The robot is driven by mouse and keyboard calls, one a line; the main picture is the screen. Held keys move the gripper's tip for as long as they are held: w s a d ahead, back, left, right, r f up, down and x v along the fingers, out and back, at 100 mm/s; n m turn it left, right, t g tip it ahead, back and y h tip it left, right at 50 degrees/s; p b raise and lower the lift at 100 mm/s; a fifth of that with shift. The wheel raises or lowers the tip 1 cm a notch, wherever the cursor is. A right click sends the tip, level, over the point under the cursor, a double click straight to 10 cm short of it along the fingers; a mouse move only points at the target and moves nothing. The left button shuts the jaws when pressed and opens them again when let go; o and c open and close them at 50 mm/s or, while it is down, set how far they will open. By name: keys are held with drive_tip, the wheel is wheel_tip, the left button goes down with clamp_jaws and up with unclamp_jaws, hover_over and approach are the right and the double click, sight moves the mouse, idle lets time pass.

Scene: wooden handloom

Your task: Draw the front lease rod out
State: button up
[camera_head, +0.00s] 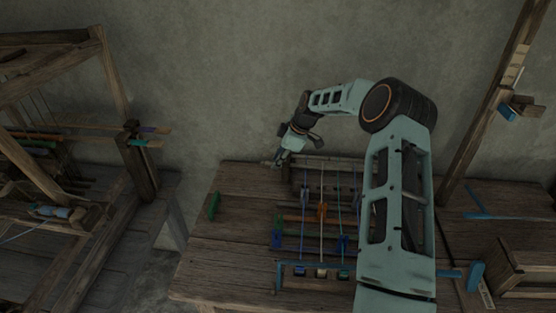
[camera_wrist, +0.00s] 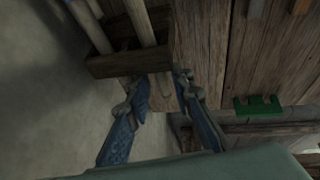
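My gripper (camera_head: 275,162) is at the back left of the loom table, beside the left end of the small wooden frame. In the wrist view, its two blue fingers (camera_wrist: 161,80) are apart, with pale wood visible between them. I cannot tell whether they touch that wood. A wooden end block (camera_wrist: 128,63) with several pale rods (camera_wrist: 140,22) stands just beyond the fingertips. A wooden bar (camera_head: 325,159) runs across the back of the frame in the head view. Which rod is the front lease rod is not clear.
Coloured cords (camera_head: 338,195) run over the table, with small blue and orange parts among them. A green block (camera_head: 214,206) sits at the table's left; it also shows in the wrist view (camera_wrist: 258,106). Another wooden loom frame (camera_head: 112,85) stands left. The wall is close behind.

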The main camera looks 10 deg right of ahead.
clamp_jaws()
drive_tip(key=shift+a, duration=0.1)
